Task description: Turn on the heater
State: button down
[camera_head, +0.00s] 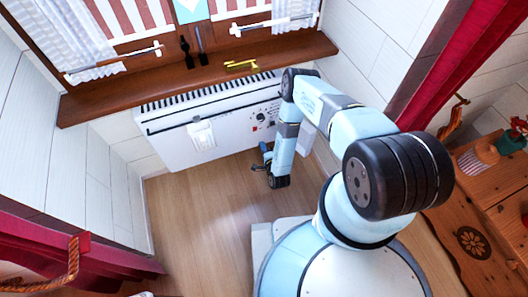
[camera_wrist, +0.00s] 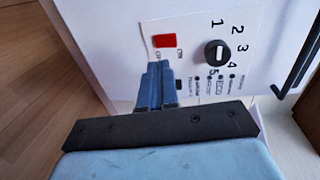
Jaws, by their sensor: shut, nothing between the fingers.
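The white heater (camera_head: 172,150) stands against the wall under the window sill, with a dark slatted grille along its top. Its control panel is at its right end, partly behind my arm. In the wrist view the panel shows a red switch (camera_wrist: 164,41) and a black round dial (camera_wrist: 217,53) with numbers around it. The dial's white mark stands about upright in the picture. My gripper (camera_wrist: 158,66) is shut and empty, its fingertips just below the red switch in the picture. I cannot tell whether they touch the panel. My gripper also shows low in front of the heater in the head view (camera_head: 265,149).
A white piece (camera_head: 201,135) is on the heater's front. The wooden sill (camera_head: 120,95) above holds a yellow object (camera_head: 240,65). A wooden cabinet (camera_head: 470,235) stands at the right. Red curtains hang at both sides. The wooden floor (camera_head: 195,215) left of my base is clear.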

aim_at(255, 129)
jog(key=x, duration=0.4)
jog(key=r+x, duration=0.1)
jog(key=x, duration=0.1)
jog(key=shift+w+a+f, duration=0.1)
jog(key=shift+w+f, duration=0.05)
jog(key=shift+w, duration=0.25)
jog(key=shift+x, duration=0.75)
jog(key=shift+r, duration=0.2)
